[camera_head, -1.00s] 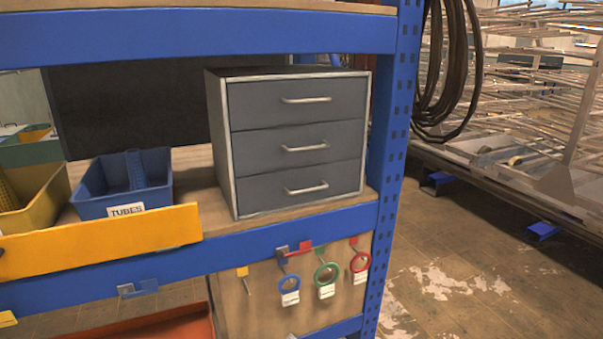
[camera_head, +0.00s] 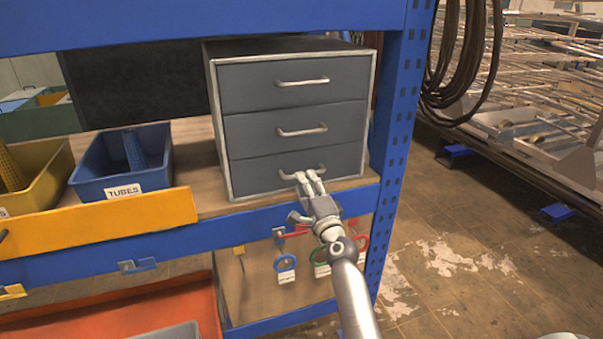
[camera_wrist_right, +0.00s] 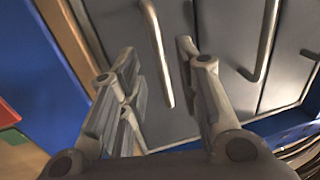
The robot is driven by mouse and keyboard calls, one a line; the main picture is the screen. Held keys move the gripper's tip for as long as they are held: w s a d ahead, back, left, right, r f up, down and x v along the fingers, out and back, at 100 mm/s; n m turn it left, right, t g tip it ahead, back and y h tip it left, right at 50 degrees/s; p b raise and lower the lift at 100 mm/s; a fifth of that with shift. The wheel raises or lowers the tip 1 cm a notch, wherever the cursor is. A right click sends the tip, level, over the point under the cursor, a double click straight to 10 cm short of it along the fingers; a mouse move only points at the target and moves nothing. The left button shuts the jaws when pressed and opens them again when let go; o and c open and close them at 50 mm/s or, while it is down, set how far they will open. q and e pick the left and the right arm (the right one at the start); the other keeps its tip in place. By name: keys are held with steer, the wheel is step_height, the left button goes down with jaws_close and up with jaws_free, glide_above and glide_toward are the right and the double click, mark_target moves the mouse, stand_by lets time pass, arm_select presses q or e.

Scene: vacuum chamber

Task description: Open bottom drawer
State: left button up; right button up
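A grey cabinet (camera_head: 219,125) with three drawers stands on the shelf. All three drawers look shut. The bottom drawer (camera_head: 255,173) has a light bar handle (camera_head: 317,168), partly covered by my right gripper. My right gripper (camera_head: 309,177) is in front of that handle, with its fingers pointing at the drawer. In the right wrist view, the right gripper (camera_wrist_right: 158,55) is open, and the bottom handle (camera_wrist_right: 157,48) shows between its spread fingers. I cannot tell whether a finger touches it. The middle drawer's handle (camera_wrist_right: 264,42) is to the right there. My left gripper is not in view.
The blue shelf beam (camera_head: 240,221) runs just below the cabinet, and a blue upright (camera_head: 398,140) stands close on its right. Coloured rings hang under the beam near my right arm. A blue TUBES bin (camera_head: 88,185) is left of the cabinet.

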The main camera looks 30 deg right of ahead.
steer(key=shift+x, duration=2.15)
jaws_close()
steer(key=shift+f, duration=0.1)
